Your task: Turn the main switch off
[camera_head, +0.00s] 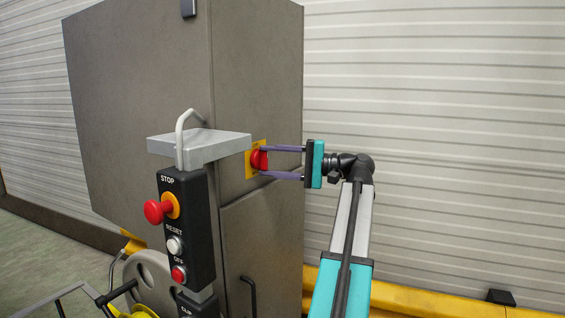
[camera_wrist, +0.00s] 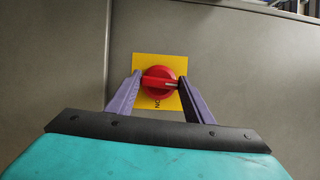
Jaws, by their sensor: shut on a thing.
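The main switch (camera_head: 260,159) is a red rotary knob on a yellow plate, on the right side face of the grey cabinet. In the wrist view the red knob (camera_wrist: 158,82) sits between my two purple fingers, with its raised handle lying about level across the picture. Part of a black label shows on the yellow plate (camera_wrist: 172,62) below the knob. My gripper (camera_head: 265,162) reaches in from the right and is shut on the knob, one finger above and one below it in the head view. In the wrist view my gripper (camera_wrist: 158,85) has a finger on each side.
A black control box (camera_head: 187,232) with a red STOP button (camera_head: 155,212) and further buttons stands left of the switch, under a grey bracket (camera_head: 200,146). The grey cabinet (camera_head: 140,90) fills the left. A ribbed pale wall (camera_head: 440,120) and a yellow rail (camera_head: 420,300) lie behind my arm.

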